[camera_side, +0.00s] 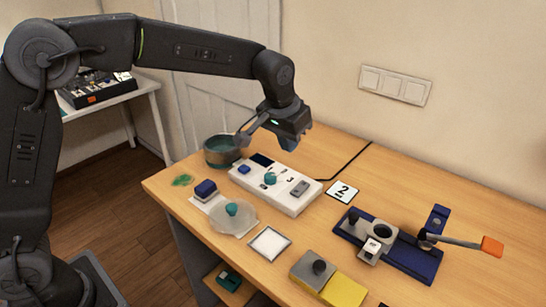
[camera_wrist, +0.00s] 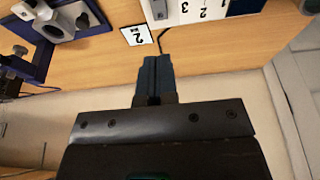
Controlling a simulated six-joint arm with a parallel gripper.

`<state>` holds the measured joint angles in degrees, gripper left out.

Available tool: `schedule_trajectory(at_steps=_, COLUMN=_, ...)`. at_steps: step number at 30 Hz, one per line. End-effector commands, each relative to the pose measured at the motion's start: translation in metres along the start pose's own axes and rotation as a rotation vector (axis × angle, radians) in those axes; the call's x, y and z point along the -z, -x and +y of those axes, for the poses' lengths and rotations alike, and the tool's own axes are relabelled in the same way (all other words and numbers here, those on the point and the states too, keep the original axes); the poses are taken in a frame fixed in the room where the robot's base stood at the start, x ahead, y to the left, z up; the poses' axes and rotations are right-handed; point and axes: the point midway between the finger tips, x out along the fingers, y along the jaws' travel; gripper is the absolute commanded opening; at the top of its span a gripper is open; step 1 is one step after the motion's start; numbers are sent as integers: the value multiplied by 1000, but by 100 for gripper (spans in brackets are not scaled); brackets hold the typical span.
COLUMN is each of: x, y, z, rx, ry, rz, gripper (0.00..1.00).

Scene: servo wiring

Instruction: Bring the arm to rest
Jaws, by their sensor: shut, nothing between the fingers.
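My gripper (camera_side: 243,139) is in the air above the back of the wooden table in the side view, near the round pot and the white control box. In the wrist view, the two dark fingers of my gripper (camera_wrist: 154,62) are pressed together with nothing between them. The fingers touch no object that I can see.
The white control box (camera_side: 305,204), a teal-grey pot (camera_side: 221,158), a translucent lid (camera_side: 233,222) and a "2" card (camera_side: 342,192) lie on the table. A blue fixture with an orange-tipped lever (camera_side: 492,246) stands at right. A grey-yellow block (camera_side: 345,290) is in front. The wall is close behind.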

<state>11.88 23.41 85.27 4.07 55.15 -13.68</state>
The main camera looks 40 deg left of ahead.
Motion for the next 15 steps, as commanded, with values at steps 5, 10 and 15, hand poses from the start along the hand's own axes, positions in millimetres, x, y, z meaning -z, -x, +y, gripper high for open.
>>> schedule_trajectory(at_steps=5, x=-29, y=44, z=-22, rx=-6, ry=5, rz=35, gripper=0)
schedule_trajectory(at_steps=10, x=-82, y=90, z=-50, rx=-9, ry=6, rz=79, gripper=0)
schedule_trajectory(at_steps=15, x=-145, y=117, z=-71, rx=-10, ry=7, rz=122, gripper=0)
